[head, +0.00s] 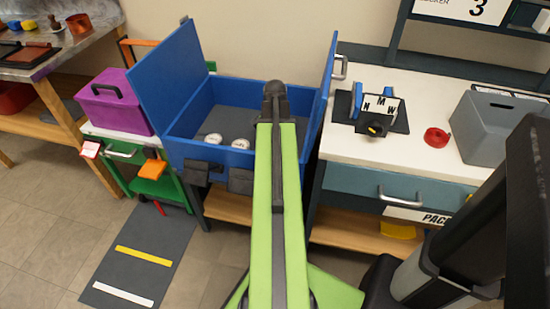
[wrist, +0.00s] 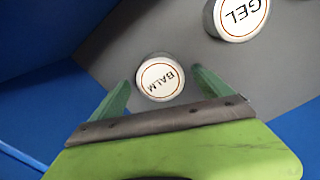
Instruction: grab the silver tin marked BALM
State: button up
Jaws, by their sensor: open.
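The silver tin marked BALM (wrist: 160,79) stands on the grey floor of the blue box, its round white lid facing up. My gripper (wrist: 160,88) is open in the wrist view, with its two green fingers pointing toward the tin, one on each side of it in the picture. I cannot tell how far above the tin the fingertips are. In the head view two white-lidded tins sit near the box's front wall, one at the left (head: 213,139) and one at the right (head: 240,144); their labels are too small to read. My arm hides the gripper there.
A second silver tin marked GEL (wrist: 240,17) stands close by at the upper right of the wrist view. The blue box (head: 205,158) has walls around the tins and raised lid flaps at left and right. A purple box (head: 115,108) stands to its left.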

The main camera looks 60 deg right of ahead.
notch_tip(320, 180, down, 3)
jog(key=shift+b, duration=0.85)
jog(key=shift+r, duration=0.2)
jog(key=c, duration=1.7)
jog(key=shift+o, duration=0.2)
notch_tip(320, 180, up, 10)
jog(key=p, duration=1)
jog(key=shift+r+p, duration=0.2)
jog(key=shift+p, duration=0.2)
